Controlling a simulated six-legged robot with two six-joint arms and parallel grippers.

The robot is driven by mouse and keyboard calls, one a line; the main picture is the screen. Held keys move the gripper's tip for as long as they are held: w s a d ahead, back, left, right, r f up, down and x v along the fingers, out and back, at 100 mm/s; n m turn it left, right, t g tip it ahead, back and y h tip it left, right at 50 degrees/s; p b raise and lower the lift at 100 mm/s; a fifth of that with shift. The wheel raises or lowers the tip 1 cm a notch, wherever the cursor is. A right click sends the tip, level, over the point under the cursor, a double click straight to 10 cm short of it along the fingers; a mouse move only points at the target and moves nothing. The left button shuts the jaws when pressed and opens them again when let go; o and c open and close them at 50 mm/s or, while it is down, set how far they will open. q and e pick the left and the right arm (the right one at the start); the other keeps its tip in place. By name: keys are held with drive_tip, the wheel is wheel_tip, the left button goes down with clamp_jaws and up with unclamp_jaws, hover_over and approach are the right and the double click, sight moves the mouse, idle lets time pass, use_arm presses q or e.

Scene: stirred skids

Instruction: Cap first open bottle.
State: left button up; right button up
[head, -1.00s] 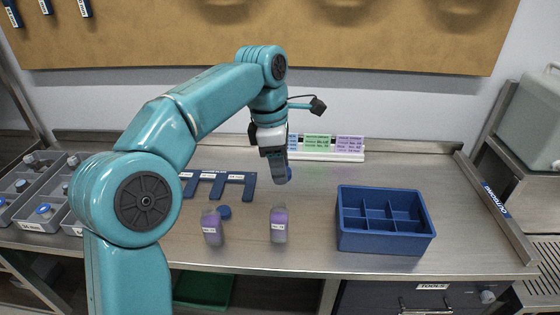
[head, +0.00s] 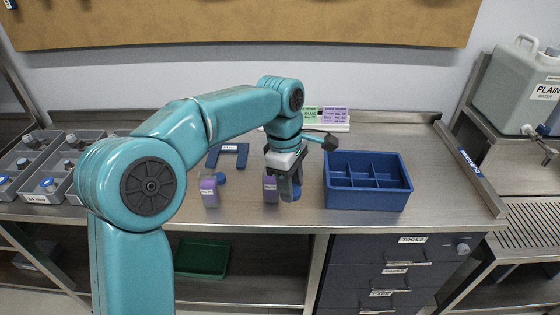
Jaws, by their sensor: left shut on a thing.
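My left gripper (head: 291,188) is shut on a blue cap (head: 296,193), only part of which shows between the fingers. It hangs beside the right-hand bottle (head: 269,188) in the picture and hides part of it. That bottle holds purple liquid and stands upright; its mouth is hidden. I cannot tell whether cap and bottle touch. A second purple bottle (head: 208,191) stands upright to the left, with another blue cap (head: 220,179) lying on the bench behind it. My right gripper is not in view.
A blue divided box (head: 367,200) stands right of the gripper. A blue slotted rack (head: 228,150) and a label stand (head: 335,121) are behind. Grey bins (head: 42,198) with capped bottles are at left. The steel bench (head: 240,212) is clear in front of the bottles.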

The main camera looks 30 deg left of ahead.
use_arm(q)
drive_tip(key=s+d+f+m+g, duration=0.1)
drive_tip(key=d+f+m, duration=0.2)
drive_tip(key=f+m, duration=0.3)
drive_tip(key=s+d+f+m+g+y, duration=0.1)
drive_tip(key=s+d+f+m, duration=0.1)
drive_tip(key=f+m, duration=0.5)
drive_tip(key=d+m, duration=0.1)
drive_tip(key=m, duration=0.5)
drive_tip(key=shift+y, duration=0.3)
drive_tip(key=shift+a+f, duration=0.1)
